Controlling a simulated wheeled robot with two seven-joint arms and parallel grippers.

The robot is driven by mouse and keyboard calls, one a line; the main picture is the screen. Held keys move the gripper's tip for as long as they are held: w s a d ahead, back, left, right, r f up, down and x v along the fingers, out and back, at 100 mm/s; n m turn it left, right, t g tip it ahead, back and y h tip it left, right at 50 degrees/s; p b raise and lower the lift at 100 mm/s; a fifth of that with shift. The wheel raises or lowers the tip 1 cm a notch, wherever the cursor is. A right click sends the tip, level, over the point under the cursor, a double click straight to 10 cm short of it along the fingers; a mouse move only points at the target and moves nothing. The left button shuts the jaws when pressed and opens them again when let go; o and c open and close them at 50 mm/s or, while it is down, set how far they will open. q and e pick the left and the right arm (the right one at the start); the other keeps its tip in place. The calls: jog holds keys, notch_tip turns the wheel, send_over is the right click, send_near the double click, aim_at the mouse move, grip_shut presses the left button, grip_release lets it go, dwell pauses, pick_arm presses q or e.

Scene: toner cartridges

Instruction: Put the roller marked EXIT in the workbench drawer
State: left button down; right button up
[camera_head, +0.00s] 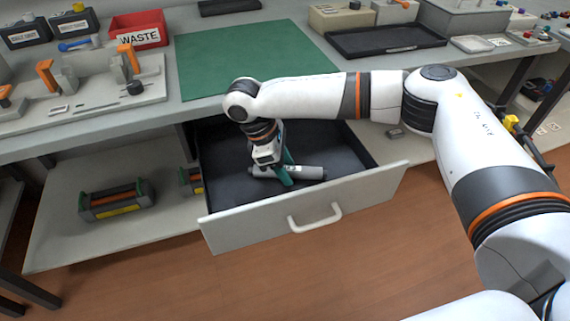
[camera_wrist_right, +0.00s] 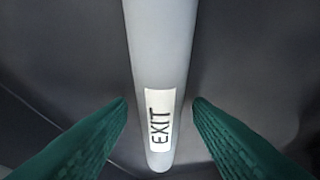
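The workbench drawer (camera_head: 345,203) is pulled open, with a dark lining and a pale front with a handle. The roller (camera_head: 308,173), a light grey cylinder, lies in the drawer. Its white label reads EXIT in the right wrist view (camera_wrist_right: 160,60). My right gripper (camera_head: 285,178) reaches down into the drawer at the roller. In the right wrist view its green fingers (camera_wrist_right: 160,102) stand apart, one on each side of the roller, with a visible gap on both sides. Part of the roller is hidden behind the fingers in the head view. My left gripper is not in view.
A green mat (camera_head: 250,55) lies clear on the workbench above the drawer. A red WASTE bin (camera_head: 140,30) and a grey fixture (camera_head: 90,92) stand to the left, a black tray (camera_head: 385,40) to the right. A toner cartridge (camera_head: 117,200) sits on the lower shelf.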

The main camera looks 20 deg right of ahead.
dwell(0.3)
jog(key=shift+r, duration=0.1)
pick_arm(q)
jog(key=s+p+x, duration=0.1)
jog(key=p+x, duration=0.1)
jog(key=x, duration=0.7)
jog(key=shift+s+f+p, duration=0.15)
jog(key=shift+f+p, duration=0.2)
pick_arm(e)
jog(key=v, duration=1.2)
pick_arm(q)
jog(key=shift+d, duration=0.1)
pick_arm(e)
jog(key=shift+d, duration=0.1)
jog(key=shift+c, duration=0.5)
